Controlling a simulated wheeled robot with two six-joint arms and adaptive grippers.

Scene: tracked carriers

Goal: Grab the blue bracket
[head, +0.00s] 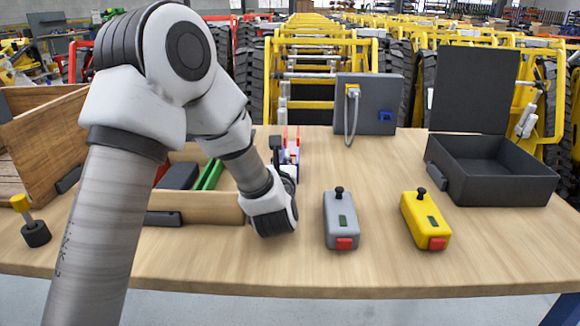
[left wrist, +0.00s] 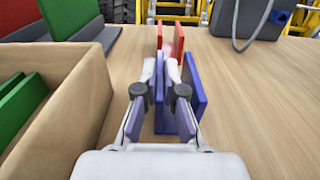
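The blue bracket (left wrist: 197,90) stands on the table in the left wrist view, with upright plates. My left gripper (left wrist: 161,72) is low over it, its fingers drawn close together on either side of the left upright plate. It looks shut on that plate, while the other plate is outside the right finger. In the head view my left wrist hides most of the bracket and the fingers. A red bracket (left wrist: 179,44) with upright plates stands just beyond the blue one. My right gripper is not in view.
A wooden box (head: 205,210) with green and dark pieces is close left of my gripper. A grey box (head: 340,220) and a yellow box (head: 425,220) with red buttons stand to the right. A dark open case (head: 495,185) and a grey panel (head: 367,103) are farther back.

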